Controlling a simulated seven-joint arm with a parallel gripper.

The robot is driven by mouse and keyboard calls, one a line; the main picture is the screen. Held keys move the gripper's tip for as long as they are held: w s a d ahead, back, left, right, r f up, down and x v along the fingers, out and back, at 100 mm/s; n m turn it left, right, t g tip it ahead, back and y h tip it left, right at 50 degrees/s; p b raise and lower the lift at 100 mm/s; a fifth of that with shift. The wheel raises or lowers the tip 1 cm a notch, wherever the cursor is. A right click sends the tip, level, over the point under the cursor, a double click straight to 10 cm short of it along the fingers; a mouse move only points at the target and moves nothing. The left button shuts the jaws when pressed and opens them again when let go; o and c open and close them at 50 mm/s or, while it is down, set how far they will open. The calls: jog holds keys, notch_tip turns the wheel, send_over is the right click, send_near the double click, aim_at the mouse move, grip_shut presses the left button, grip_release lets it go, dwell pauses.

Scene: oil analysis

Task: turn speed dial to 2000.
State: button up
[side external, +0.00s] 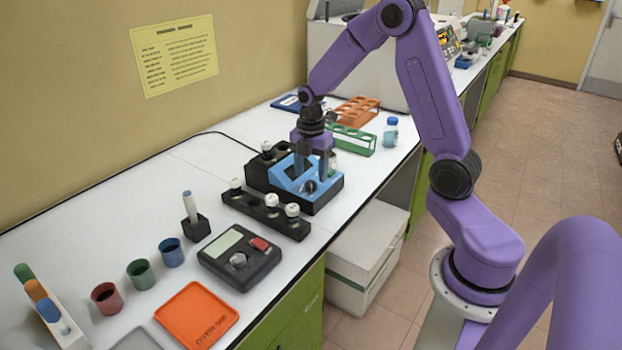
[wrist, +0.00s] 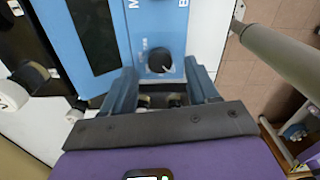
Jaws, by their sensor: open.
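A blue-topped device (side external: 328,186) with a black base stands on the bench. It has a dark screen (wrist: 88,35) and a small black dial (side external: 310,186), which shows near the panel's edge in the wrist view (wrist: 159,60). The small marks around the dial are too blurred to read. My gripper (side external: 313,172) points down over this device, close to the dial. In the wrist view, the open fingers (wrist: 161,76) are on either side of the dial's line, with the dial just beyond their tips; nothing is held. I cannot tell whether they touch the panel.
A black rack (side external: 265,212) with white-capped vials stands in front of the blue device. A dark box (side external: 240,252) with a display, red button and grey knob is nearer. Green (side external: 352,140) and orange (side external: 355,109) racks stand behind. The bench's right edge is close.

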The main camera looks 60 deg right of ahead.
aim_at(311, 182)
jog(key=shift+f, duration=1.55)
jog(key=c, duration=1)
jog(key=shift+c, duration=0.2)
